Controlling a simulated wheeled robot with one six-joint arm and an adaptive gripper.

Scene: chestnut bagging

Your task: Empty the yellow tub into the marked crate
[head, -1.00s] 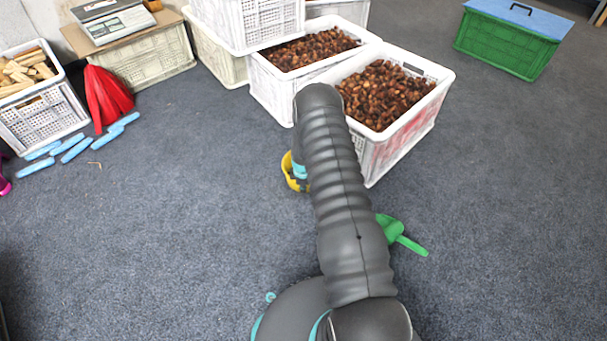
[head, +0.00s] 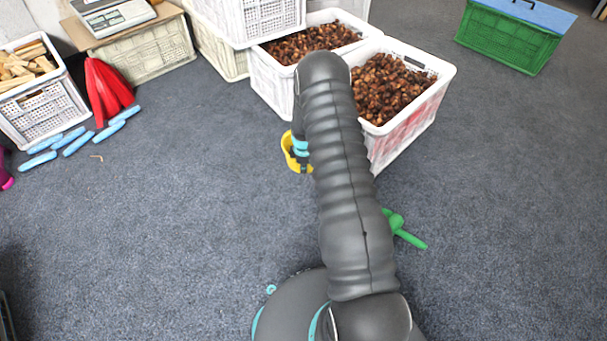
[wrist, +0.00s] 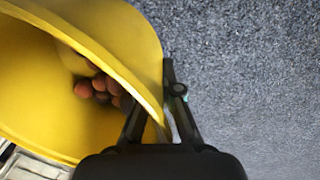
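The yellow tub (head: 287,150) is partly hidden behind my arm in the head view, left of the crates. In the wrist view the tub (wrist: 125,35) fills the upper left, tilted in the picture, with a few chestnuts (wrist: 100,88) inside. My gripper (wrist: 162,105) is shut on the tub's wall near the rim, one finger on each side. In the head view only a bit of my gripper (head: 300,148) shows at the tub. The white crate with a red mark on its side (head: 405,135) is full of chestnuts and stands right of the tub, partly behind my arm.
Another white crate of chestnuts (head: 268,82) stands behind, beside stacked crates (head: 250,22). A green scoop (head: 405,232) lies on the floor right of my arm. The floor between is clear.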

